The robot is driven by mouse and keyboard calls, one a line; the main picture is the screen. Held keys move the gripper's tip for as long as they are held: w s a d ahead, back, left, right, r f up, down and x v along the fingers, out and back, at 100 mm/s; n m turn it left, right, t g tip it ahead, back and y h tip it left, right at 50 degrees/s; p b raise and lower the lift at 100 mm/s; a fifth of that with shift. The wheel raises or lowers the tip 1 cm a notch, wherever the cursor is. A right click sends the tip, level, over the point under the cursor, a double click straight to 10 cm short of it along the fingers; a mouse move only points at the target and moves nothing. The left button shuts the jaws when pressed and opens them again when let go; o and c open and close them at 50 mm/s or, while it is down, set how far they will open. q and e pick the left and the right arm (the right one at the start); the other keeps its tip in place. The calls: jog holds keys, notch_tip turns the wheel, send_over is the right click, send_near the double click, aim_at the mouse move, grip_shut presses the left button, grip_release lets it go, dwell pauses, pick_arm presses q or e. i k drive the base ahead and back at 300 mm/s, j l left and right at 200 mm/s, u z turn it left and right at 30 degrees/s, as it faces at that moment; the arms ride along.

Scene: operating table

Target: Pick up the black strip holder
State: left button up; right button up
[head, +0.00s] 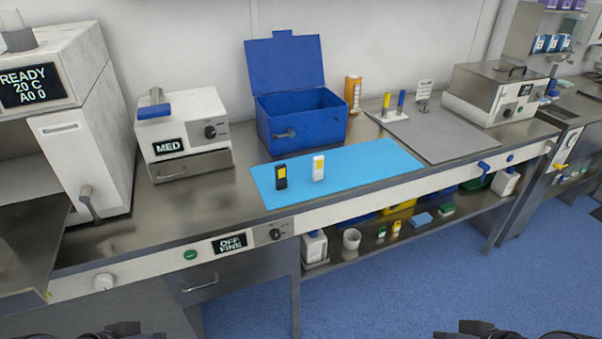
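A small black holder with a yellow patch (281,178) stands upright on the light blue mat (345,178), near the mat's left part. A similar white holder with a yellow patch (318,169) stands just to its right, apart from it. My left gripper (122,329) shows only in part at the bottom edge, left of centre. My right gripper (474,328) shows in part at the bottom edge on the right. Both are far from the black holder, in front of the bench. I cannot see whether their fingers are open or shut.
An open blue box (300,122) stands behind the mat. A white MED device (180,140) is to the left, and a grey pad (440,134) lies to the right. The bench's front panel (350,205) carries knobs. The mat's right part is clear.

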aim_at(280, 171)
jog(key=i+j+u, duration=0.4)
jog(key=i, duration=0.3)
jog(key=i+j+u, duration=0.15)
jog(key=i, duration=0.2)
